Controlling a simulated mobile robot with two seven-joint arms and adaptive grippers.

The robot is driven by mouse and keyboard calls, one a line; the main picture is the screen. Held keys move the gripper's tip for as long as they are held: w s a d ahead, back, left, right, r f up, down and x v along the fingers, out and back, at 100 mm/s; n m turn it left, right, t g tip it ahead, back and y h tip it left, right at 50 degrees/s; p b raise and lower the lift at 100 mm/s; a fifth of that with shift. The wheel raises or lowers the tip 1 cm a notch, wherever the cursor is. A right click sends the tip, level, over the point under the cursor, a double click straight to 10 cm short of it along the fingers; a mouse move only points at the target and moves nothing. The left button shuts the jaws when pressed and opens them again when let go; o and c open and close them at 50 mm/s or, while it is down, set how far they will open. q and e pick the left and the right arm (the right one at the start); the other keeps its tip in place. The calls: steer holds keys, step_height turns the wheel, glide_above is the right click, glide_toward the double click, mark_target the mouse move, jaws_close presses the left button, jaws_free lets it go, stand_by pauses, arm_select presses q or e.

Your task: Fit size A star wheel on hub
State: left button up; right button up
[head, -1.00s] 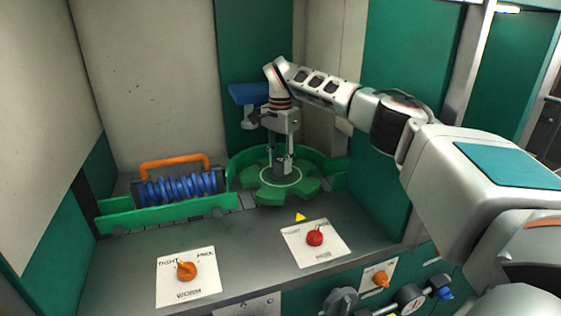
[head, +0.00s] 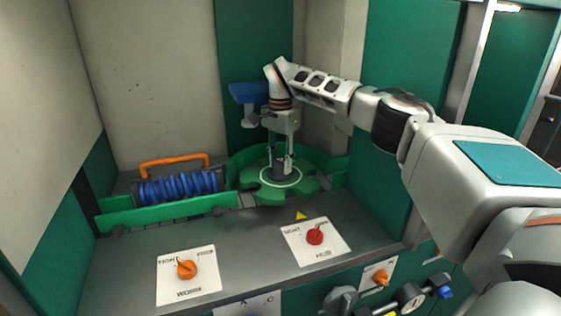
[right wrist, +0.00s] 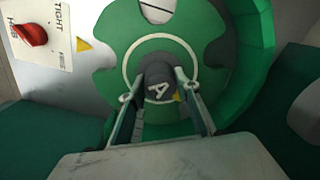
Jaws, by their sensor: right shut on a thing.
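The size A star wheel (head: 255,193) is a flat green notched disc with a white ring, lying level inside the curved green guide. It also shows in the right wrist view (right wrist: 205,25). Its dark centre knob (right wrist: 158,82) bears a letter A. My right gripper (head: 281,160) points down from above and is shut on this knob, one finger on each side. The hub under the wheel is hidden, so I cannot tell how fully the wheel sits on it. My left gripper is out of view.
The curved green guide (head: 334,163) surrounds the wheel's back and right. A blue worm screw (head: 180,187) with an orange handle lies at left behind a green rail (head: 150,213). A red knob (head: 315,237) and an orange knob (head: 186,269) sit on white plates in front.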

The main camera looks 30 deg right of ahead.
steer(key=o, duration=1.4)
steer(key=shift+f, duration=0.1)
steer(key=shift+o, duration=0.2)
steer(key=shift+f, duration=0.1)
steer(key=shift+r, duration=0.25)
step_height(320, 180, up, 12)
steer(key=shift+f, duration=0.15)
